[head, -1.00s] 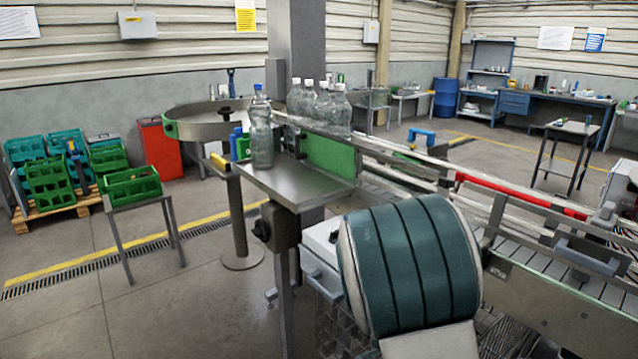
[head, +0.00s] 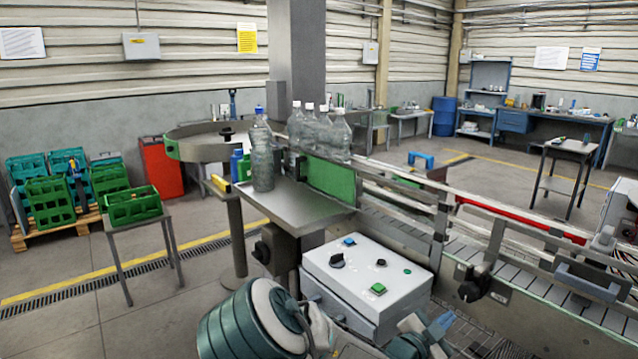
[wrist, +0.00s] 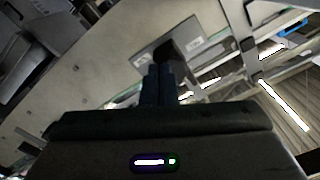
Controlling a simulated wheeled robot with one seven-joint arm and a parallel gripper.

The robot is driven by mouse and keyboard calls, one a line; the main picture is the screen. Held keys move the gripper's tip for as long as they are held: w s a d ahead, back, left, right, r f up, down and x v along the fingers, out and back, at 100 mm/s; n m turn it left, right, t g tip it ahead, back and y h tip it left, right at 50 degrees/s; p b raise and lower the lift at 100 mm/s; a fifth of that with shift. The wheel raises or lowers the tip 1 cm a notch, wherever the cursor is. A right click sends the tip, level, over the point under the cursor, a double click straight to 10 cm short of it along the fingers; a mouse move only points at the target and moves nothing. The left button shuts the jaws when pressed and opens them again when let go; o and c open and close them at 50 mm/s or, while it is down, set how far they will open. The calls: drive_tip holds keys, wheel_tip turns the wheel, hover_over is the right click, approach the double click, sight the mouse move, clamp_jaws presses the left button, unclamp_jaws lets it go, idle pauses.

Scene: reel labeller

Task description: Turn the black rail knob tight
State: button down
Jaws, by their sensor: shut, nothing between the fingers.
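The black rail knob (head: 470,290) sits on a bracket on the near side of the conveyor, right of centre in the head view. In the wrist view the dark knob (wrist: 172,52) is on a light metal plate, just beyond the fingertips and partly hidden by them. My gripper (head: 446,321) is at the bottom of the head view, left of and below the knob. Its blue-grey fingers are shut and empty, and they point toward the knob in the wrist view (wrist: 160,72). Whether the tips touch the knob I cannot tell.
A white control box (head: 365,280) with buttons and a dial stands left of the knob. The conveyor guard rails (head: 490,225) run behind it. Another black knob (head: 268,250) is under the steel table (head: 310,208). Clear bottles (head: 262,155) stand on the table and conveyor.

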sight(470, 291)
drive_tip(key=shift+b+x, duration=0.7)
drive_tip(key=shift+x, duration=1.95)
drive_tip(key=shift+r, duration=0.2)
